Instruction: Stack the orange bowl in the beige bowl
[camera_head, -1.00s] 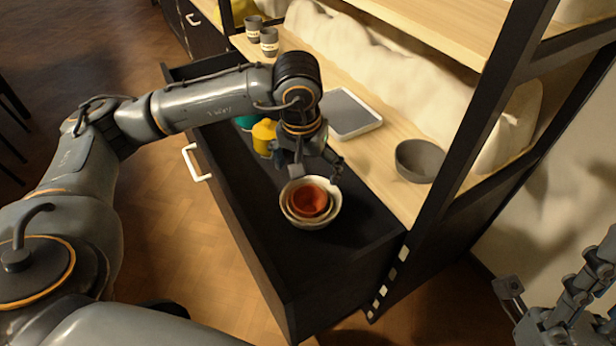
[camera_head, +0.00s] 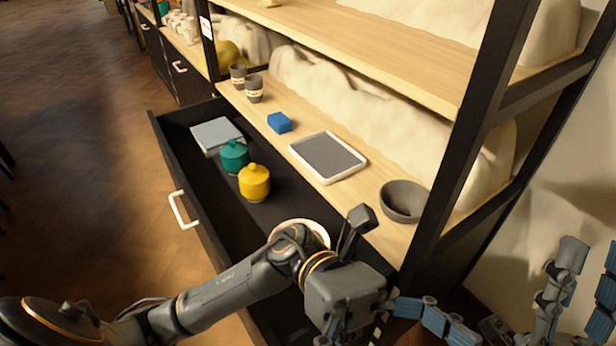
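A pale bowl rim (camera_head: 318,228), cream-beige, shows in the dark open drawer just behind my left wrist; most of it is hidden. The orange bowl is hidden from view now. My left gripper (camera_head: 385,270) is at the drawer's front right end, in front of the bowl. Its fingers are spread apart, with nothing seen between them. My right gripper (camera_head: 545,290) is at the lower right, partly cut off, with its fingers spread and empty, away from the bowls.
The drawer (camera_head: 181,165) also holds a yellow lidded jar (camera_head: 254,184), a teal lidded jar (camera_head: 233,158) and a grey flat block (camera_head: 216,135). The wooden shelf beside it bears a grey bowl (camera_head: 404,203), a white-rimmed tray (camera_head: 356,164), a blue block (camera_head: 280,123) and two dark cups (camera_head: 254,91).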

